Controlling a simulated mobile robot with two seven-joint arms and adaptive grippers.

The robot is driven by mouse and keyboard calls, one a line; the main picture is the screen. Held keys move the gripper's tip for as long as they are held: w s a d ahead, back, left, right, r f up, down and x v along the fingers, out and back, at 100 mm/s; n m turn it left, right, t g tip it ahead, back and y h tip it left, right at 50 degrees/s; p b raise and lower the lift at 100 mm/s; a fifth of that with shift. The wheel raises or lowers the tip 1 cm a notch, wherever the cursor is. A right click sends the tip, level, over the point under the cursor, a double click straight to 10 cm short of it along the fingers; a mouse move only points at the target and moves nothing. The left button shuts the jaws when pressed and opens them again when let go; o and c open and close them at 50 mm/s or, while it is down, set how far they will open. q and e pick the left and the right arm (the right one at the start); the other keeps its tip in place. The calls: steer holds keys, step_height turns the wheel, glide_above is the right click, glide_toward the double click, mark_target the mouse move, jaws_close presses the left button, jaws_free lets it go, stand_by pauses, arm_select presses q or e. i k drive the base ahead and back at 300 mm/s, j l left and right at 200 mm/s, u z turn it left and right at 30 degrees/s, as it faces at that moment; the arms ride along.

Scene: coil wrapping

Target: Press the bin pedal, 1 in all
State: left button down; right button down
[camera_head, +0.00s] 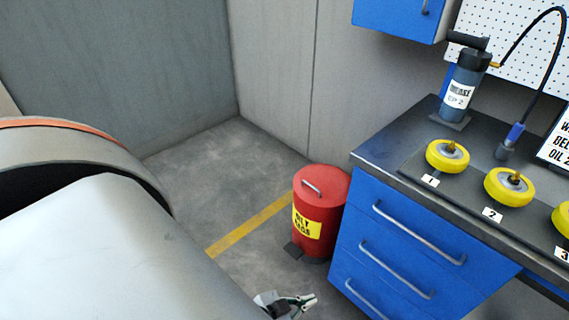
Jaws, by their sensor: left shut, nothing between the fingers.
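A red bin (316,205) with a yellow label stands upright on the floor, close to the left side of the blue cabinet. Its lid, with a grey handle on top, looks closed. The dark pedal (293,250) sticks out at the bin's foot, toward the lower left. My left gripper (307,300) shows at the bottom edge of the picture, in front of and below the pedal in view. Its fingers are shut with nothing between them, and it appears apart from the pedal. My right gripper is out of view.
A blue drawer cabinet (380,240) with a dark worktop stands right of the bin. On the worktop are a grease pump (462,90) and yellow wheels (447,155). A large rounded grey body (100,240) fills the lower left. Floor with a yellow line (250,228) lies open between.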

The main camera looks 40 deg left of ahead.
mark_target(290, 248)
steer(key=j, duration=0.95)
steer(key=i+j, duration=0.1)
steer(key=i, duration=0.45)
